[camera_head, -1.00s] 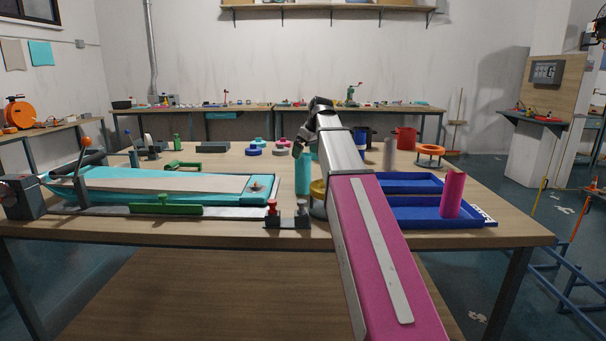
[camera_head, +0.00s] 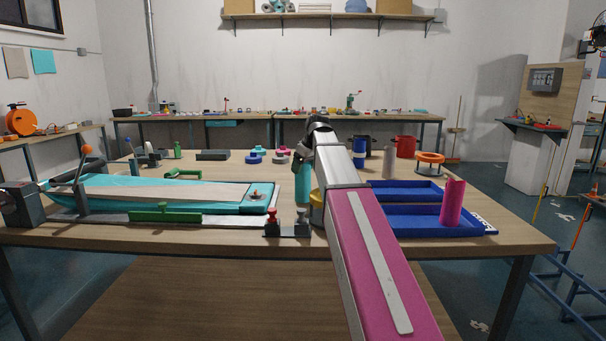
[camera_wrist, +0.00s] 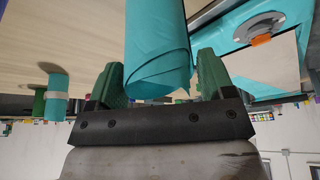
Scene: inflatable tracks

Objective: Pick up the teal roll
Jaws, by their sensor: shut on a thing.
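The teal roll (camera_head: 302,184) stands upright over the table in the head view, just left of my arm. In the wrist view the teal roll (camera_wrist: 157,45) sits between the two green fingers of my gripper (camera_wrist: 163,85), with its wrapped end towards the palm. My gripper is shut on it. In the head view the gripper's fingers are mostly hidden behind my arm. I cannot tell from the head view whether the roll's lower end touches the table.
Blue trays (camera_head: 420,222) with a pink roll (camera_head: 452,203) stand at the right. A teal inflatable track (camera_head: 160,193) on a grey base fills the left. A red and grey clamp block (camera_head: 287,229) is at the front edge. Blue and red cups stand behind.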

